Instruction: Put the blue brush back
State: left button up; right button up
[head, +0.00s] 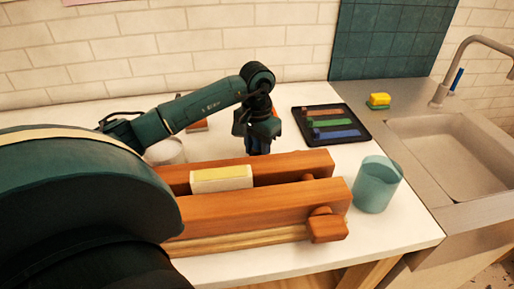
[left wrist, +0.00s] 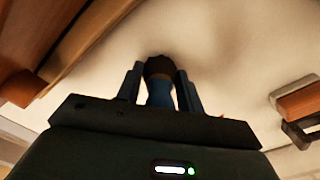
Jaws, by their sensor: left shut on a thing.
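My left gripper (head: 257,124) is shut on a blue brush (head: 258,146) and holds it behind the wooden rack, left of the dark tray. In the left wrist view the blue brush (left wrist: 160,93) sits between the two fingers (left wrist: 158,88), with its dark brown end pointing away. The brush hangs roughly upright in the head view; I cannot tell whether it touches the counter. The dark tray (head: 301,112) holds brown, green and blue strips; I cannot tell whether these are brushes or markings. My right gripper is not in view.
A wooden rack or vise (head: 260,205) holds a pale block with a yellow top (head: 222,178). A teal cup (head: 377,185) stands right of it. A yellow and green sponge (head: 379,101) lies near the sink (head: 462,155). A pale round thing (head: 165,152) is behind the rack.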

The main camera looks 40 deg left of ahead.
pick_arm(q)
jog(key=shift+f+b, duration=0.35)
jog(key=shift+f, duration=0.05)
dwell(0.4)
jog(key=o, duration=1.5)
jog(key=shift+o, duration=0.2)
jog(key=shift+r, duration=0.1)
jog(key=shift+r+p, duration=2.75)
jog(key=shift+r, duration=1.7)
